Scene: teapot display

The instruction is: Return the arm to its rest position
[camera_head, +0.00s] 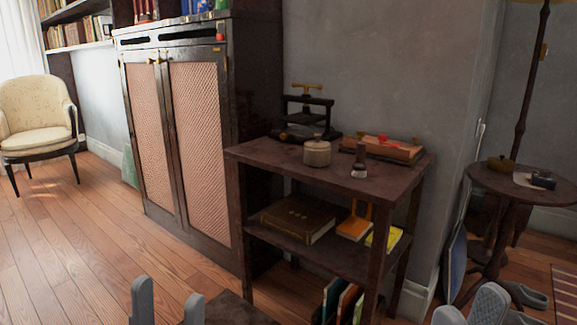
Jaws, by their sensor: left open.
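My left gripper (168,288) shows at the bottom edge, left of centre. Its two grey fingers point up and stand apart, with nothing between them. My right gripper (472,303) shows at the bottom right, cut off by the frame edge, and the gap between its fingers is unclear. A small beige lidded pot (317,153) stands upright on the dark wooden side table (270,153), beyond both grippers. Neither gripper touches it.
The table also holds a black press (307,110), a small dark-and-pale object (359,162) and a reddish box (381,148). Books lie on its lower shelf. A round table (483,180) stands right, a tall cabinet (200,130) behind. Open floor (70,250) lies left.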

